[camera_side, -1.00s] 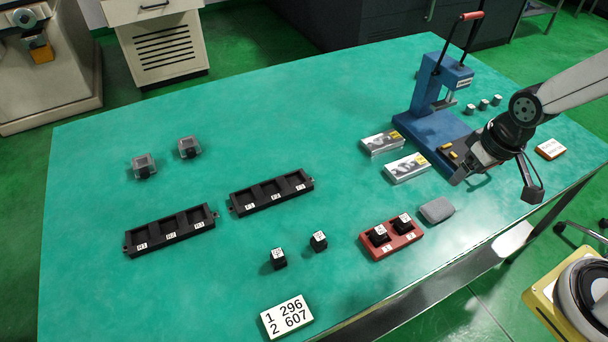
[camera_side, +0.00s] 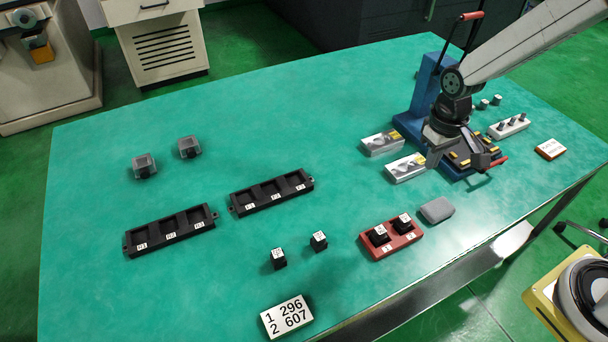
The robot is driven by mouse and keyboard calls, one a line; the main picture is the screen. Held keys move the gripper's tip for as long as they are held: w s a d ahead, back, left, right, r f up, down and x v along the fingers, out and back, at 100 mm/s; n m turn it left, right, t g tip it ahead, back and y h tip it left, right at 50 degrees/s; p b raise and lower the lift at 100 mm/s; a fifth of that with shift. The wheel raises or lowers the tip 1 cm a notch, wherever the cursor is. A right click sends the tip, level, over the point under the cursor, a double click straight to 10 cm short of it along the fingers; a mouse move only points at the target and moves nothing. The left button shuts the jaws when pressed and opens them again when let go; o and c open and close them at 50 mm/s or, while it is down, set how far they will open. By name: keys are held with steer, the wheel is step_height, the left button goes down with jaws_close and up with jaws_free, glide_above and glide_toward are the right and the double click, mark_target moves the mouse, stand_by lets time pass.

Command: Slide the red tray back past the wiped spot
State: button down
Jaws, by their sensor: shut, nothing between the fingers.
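The red tray (camera_side: 372,254) lies near the front edge of the table, right of centre, with two labelled black blocks seated in it. A rounded grey pad (camera_side: 436,209) lies just beyond its right end, close to it. No wiped spot can be told apart on the green table top. My gripper (camera_side: 461,164) is shut and empty, over or in front of the blue press base, up and to the right of the tray and apart from it. The arm hides part of the press.
Two silver boxes (camera_side: 406,168) (camera_side: 381,143) lie left of the blue press (camera_side: 421,96). A white pin rack (camera_side: 509,126) stands to its right. Two black blocks (camera_side: 278,259) (camera_side: 318,241), a number card (camera_side: 287,316) and two black trays (camera_side: 170,232) (camera_side: 271,193) lie left of the red tray.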

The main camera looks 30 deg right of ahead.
mark_target(403, 243)
steer(key=w+a+f+g, duration=0.1)
steer(key=w+f+g, duration=0.1)
steer(key=f, duration=0.3)
steer(key=w+a+f+g, duration=0.2)
steer(key=w+f, duration=0.1)
steer(key=f, duration=0.2)
steer(key=w+a+f+g, duration=0.2)
steer(key=w+f, duration=0.1)
steer(key=f, duration=0.2)
steer(key=shift+w+a+f, duration=0.1)
steer(key=shift+w+a, duration=0.05)
steer(key=shift+w, duration=0.1)
steer(key=shift+a+f+g, duration=0.25)
steer(key=shift+f+g, duration=0.25)
steer(key=shift+f, duration=0.3)
steer(key=shift+s, duration=0.25)
steer(key=shift+s, duration=5.85)
steer(key=shift+f, duration=0.8)
steer(key=shift+f, duration=0.1)
